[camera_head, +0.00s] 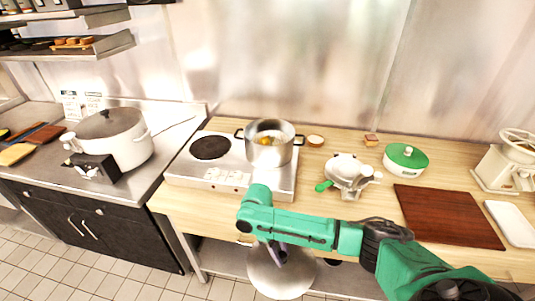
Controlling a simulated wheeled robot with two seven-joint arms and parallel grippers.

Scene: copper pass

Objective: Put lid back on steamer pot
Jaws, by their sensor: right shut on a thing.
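The steamer pot (270,155) is a silver pot with dark side handles. It stands uncovered on the right side of the two-burner stove, with yellow-orange food visible inside. My right gripper (278,254) points down in front of the counter edge, below the pot in the picture. It is shut on a round silver lid (281,281), held apart from the pot and lower in the picture. The arm hides part of the gripper and of the lid's top. My left gripper is not in view.
The stove (230,178) has a bare black burner at left. A white pot with a grey lid (108,123) stands on the left counter. Right of the stove are a small round dish (315,140), a white appliance (347,170), a green-lidded pot (406,157) and a brown board (448,215).

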